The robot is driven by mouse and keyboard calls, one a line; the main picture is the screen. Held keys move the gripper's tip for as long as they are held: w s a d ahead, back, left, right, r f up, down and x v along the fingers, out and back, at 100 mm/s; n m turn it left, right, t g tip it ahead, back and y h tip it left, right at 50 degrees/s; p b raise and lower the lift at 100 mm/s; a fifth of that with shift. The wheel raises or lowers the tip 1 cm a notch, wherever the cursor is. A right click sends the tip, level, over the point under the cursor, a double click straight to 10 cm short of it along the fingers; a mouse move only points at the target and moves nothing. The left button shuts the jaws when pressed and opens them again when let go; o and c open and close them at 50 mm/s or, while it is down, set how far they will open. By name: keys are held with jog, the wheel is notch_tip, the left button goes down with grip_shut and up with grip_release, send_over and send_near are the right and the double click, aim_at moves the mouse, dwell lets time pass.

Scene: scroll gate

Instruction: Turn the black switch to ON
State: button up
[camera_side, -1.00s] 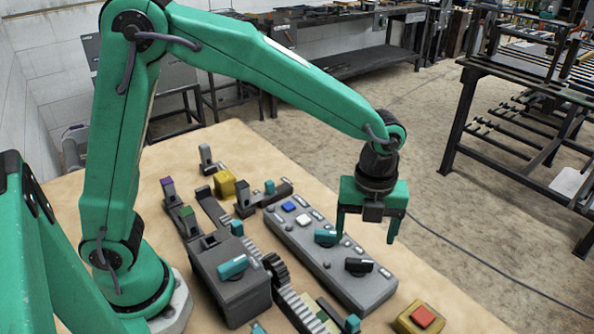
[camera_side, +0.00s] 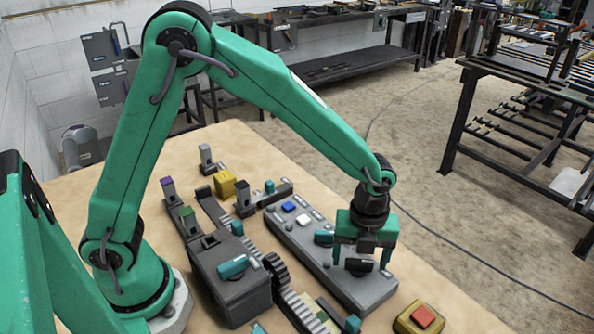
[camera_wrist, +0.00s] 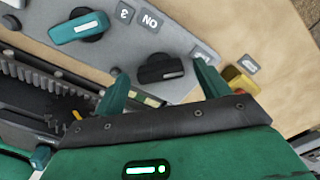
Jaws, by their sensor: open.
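The black switch (camera_side: 359,266) is a rotary knob with a white mark on the grey control panel (camera_side: 312,262). In the wrist view the black switch (camera_wrist: 160,68) lies between and slightly beyond my two fingertips, its bar roughly level across the picture. An ON label (camera_wrist: 152,21) shows on the panel above it there. My gripper (camera_side: 361,266) is open, pointing down, with one finger on each side of the switch in the side view. It also shows in the wrist view (camera_wrist: 163,80). I cannot tell whether the fingers touch the switch.
A teal knob (camera_wrist: 80,27) sits on the same panel beside the black switch. Blue and white buttons are farther up the panel. A yellow box with a red button (camera_side: 420,318) stands to the right. A grey box with a teal knob (camera_side: 232,267) and gears are to the left.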

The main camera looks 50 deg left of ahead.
jog(key=shift+c, duration=0.4)
jog(key=c, duration=0.9)
